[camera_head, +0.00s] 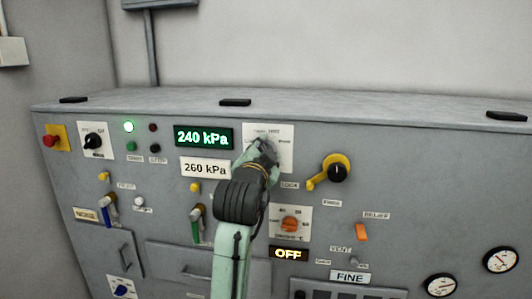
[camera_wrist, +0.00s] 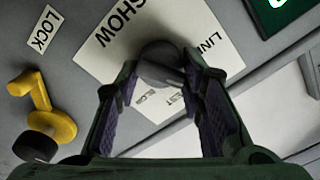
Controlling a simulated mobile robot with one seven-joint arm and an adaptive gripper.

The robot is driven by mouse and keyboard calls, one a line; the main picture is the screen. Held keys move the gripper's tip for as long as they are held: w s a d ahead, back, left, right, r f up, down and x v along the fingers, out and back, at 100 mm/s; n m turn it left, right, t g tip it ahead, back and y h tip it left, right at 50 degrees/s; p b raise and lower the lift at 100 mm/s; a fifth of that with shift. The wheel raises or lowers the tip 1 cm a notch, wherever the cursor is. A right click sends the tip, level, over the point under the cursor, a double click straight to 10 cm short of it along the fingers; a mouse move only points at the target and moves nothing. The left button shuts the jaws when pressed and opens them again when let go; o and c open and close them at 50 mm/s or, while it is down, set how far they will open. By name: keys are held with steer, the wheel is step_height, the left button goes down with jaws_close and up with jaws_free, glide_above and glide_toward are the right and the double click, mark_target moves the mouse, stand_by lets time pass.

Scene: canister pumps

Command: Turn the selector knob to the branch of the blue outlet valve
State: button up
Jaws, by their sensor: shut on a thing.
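A round dark grey knob (camera_wrist: 160,62) sits on a white plate (camera_wrist: 105,50) printed with SHOW, LINE and other partly hidden words. My gripper (camera_wrist: 161,78) has its two fingers on either side of this knob and is shut on it. In the head view my gripper (camera_head: 264,152) covers the knob on the plate (camera_head: 285,152) right of the displays. I cannot read the pointer's direction. A lever with a blue grip (camera_head: 110,201) stands at the panel's left; a lever with a green grip (camera_head: 196,230) is nearer the middle.
A yellow lock lever with a black hub (camera_head: 337,172) is right of my gripper; it also shows in the wrist view (camera_wrist: 52,124). An orange knob (camera_head: 290,224) is below. Displays read 240 kPa (camera_head: 203,137) and OFF (camera_head: 288,254). A red button (camera_head: 50,141) is far left.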

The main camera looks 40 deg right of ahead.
steer(key=shift+m, duration=0.3)
steer(key=o, duration=1.1)
steer(key=shift+o, duration=0.2)
steer(key=v, duration=1.2)
